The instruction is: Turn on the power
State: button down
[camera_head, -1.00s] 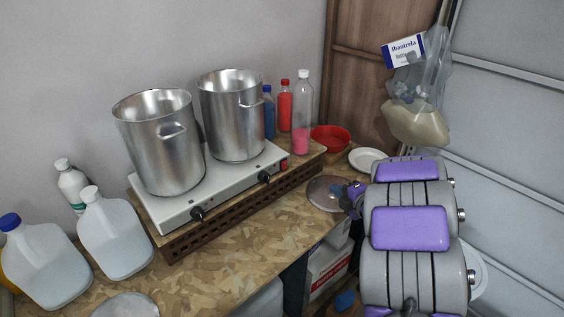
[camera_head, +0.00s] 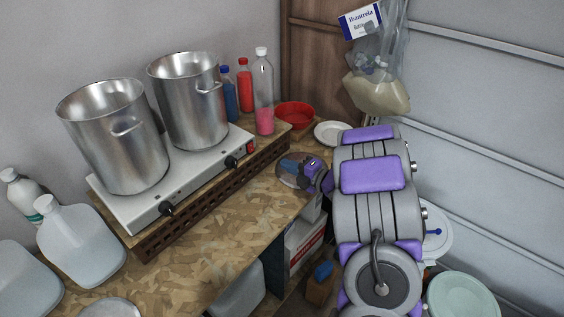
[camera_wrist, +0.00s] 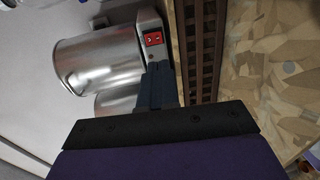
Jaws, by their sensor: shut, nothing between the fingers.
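The white two-burner hot plate (camera_head: 190,178) stands on a dark slatted base on the wooden counter. A red power switch (camera_head: 251,148) is at the right end of its front, beside two black knobs. The switch also shows in the wrist view (camera_wrist: 153,38), with small marks on its face. My gripper (camera_head: 287,163) is to the right of the switch in the head view, over the counter and apart from the hot plate. In the wrist view its dark fingers (camera_wrist: 158,68) are together and empty, their tips appearing just below the switch. Two metal pots (camera_head: 112,135) stand on the plate.
A pink-filled bottle (camera_head: 263,95), a red bottle (camera_head: 245,85), a blue bottle (camera_head: 229,95) and a red bowl (camera_head: 295,115) stand behind the switch end. A white plate (camera_head: 332,133) is near my arm. The counter's front middle is clear.

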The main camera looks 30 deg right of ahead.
send_near(251, 148)
jog(key=w+a+f, duration=0.1)
jog(key=w+f, duration=0.1)
jog(key=w, duration=0.3)
jog(key=shift+b+x, duration=0.5)
jog(key=shift+x, duration=0.4)
jog(key=shift+s+a, duration=0.1)
jog(key=shift+f, duration=0.1)
jog(key=shift+b, duration=0.55)
jog(key=shift+f, duration=0.1)
